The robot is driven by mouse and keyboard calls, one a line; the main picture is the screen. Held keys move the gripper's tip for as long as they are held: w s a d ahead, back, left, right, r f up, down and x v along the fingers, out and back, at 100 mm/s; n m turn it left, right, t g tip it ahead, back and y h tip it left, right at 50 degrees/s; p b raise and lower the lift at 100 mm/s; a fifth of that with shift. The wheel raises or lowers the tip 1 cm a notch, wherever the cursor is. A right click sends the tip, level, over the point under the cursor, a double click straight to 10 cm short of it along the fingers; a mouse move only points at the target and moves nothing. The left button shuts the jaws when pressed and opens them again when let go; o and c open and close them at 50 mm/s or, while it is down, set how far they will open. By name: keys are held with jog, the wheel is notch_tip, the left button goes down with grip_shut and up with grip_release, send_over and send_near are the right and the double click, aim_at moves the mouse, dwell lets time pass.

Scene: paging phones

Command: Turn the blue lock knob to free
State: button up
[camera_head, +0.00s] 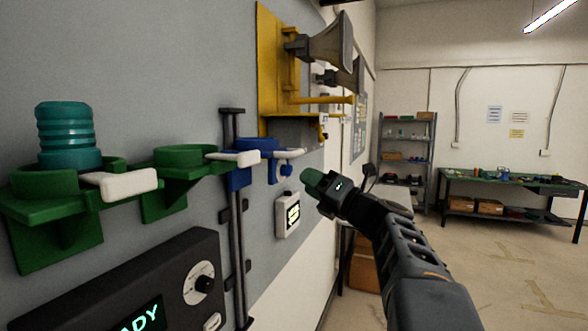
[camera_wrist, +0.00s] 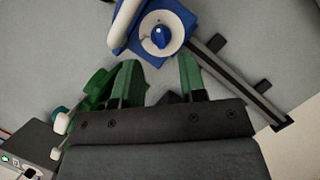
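The blue lock knob (camera_wrist: 161,37) sits on a round white dial on a blue bracket (camera_wrist: 172,14) at the top of the wrist view. The knob has a small pale mark; which setting it points to is too small to tell. In the head view the small knob (camera_head: 286,169) shows on the wall panel below a white lever (camera_head: 290,153). My gripper (camera_wrist: 160,75) has two green fingers, apart and with nothing between them. Its tips are below the knob in the wrist view and do not appear to touch it. In the head view my gripper (camera_head: 311,181) is right of the knob.
A green holder (camera_head: 58,190) with a teal ribbed cylinder (camera_head: 68,135) and another green holder (camera_head: 172,180) stick out of the panel at left. Open floor lies right.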

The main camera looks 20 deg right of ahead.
aim_at(291, 172)
jog(key=shift+p+x, duration=0.65)
jog(key=shift+x, duration=2.1)
jog(key=shift+c, duration=0.2)
jog(key=c, duration=0.6)
